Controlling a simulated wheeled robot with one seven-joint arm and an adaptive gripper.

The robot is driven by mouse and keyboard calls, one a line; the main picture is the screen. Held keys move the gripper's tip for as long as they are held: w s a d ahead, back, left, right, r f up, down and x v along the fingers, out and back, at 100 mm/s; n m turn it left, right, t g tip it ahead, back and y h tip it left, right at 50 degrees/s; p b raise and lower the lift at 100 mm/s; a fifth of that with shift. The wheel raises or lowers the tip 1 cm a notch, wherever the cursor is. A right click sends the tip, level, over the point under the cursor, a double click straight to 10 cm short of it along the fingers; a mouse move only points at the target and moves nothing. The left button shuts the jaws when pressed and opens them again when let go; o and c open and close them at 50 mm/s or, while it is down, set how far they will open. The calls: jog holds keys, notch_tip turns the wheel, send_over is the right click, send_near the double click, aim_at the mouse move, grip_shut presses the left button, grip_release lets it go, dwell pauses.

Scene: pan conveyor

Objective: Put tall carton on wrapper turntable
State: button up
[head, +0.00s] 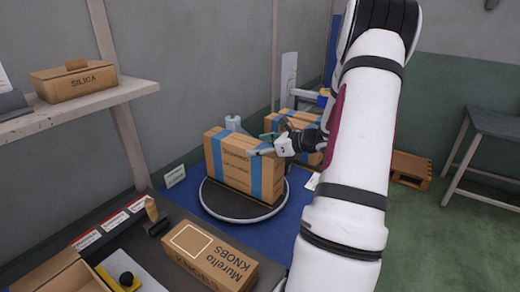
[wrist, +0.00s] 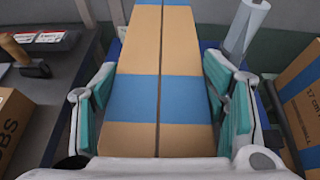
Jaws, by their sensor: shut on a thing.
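The tall carton (head: 231,161) is brown with blue bands and stands over the round dark wrapper turntable (head: 222,206), within its rim. It looks upright and appears to rest on the plate, though the far side of its base is hidden. My gripper (head: 266,147) reaches it from the right at its upper part. In the wrist view the carton (wrist: 160,135) fills the space between the teal finger pads of my gripper (wrist: 162,92), which is shut on it.
Another blue-banded carton (head: 312,132) stands just behind, and shows at the right of the wrist view (wrist: 303,100). A pale roll (head: 232,122) stands behind the turntable. A KNOBS box (head: 210,254) lies on the dark bench in front. A shelf with a SILICA box (head: 75,84) is at left.

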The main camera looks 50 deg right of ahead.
jog(key=shift+f, duration=0.45)
jog(key=o, duration=2)
jog(key=shift+c, duration=0.2)
